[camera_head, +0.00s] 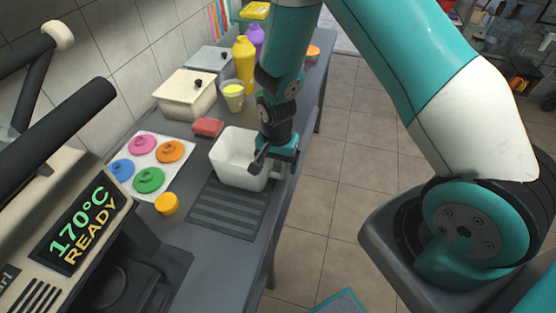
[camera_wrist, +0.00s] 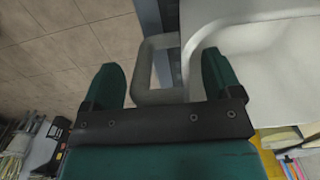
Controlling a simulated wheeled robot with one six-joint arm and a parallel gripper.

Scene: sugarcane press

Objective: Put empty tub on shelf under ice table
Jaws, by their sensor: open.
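The empty white tub (camera_head: 231,165) stands upright on the grey counter, at the edge of a dark ribbed mat. Its inside looks bare. My gripper (camera_head: 272,160) is at the tub's right side, over the counter's edge, and hides part of the rim. In the wrist view my gripper (camera_wrist: 160,75) is open. A pale loop handle (camera_wrist: 147,68) on the tub's side shows between the two green fingers. The tub's body (camera_wrist: 250,75) fills the right of that view, close to the right finger. Contact cannot be told. No ice table or shelf can be made out for certain.
The counter (camera_head: 225,252) holds a cream lidded box (camera_head: 186,94), a red block (camera_head: 208,127), a cup (camera_head: 233,96), a yellow bottle (camera_head: 244,62) and coloured lids (camera_head: 149,180). A machine reading 170°C READY (camera_head: 75,225) stands at left. Tiled floor (camera_head: 335,180) is clear at right.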

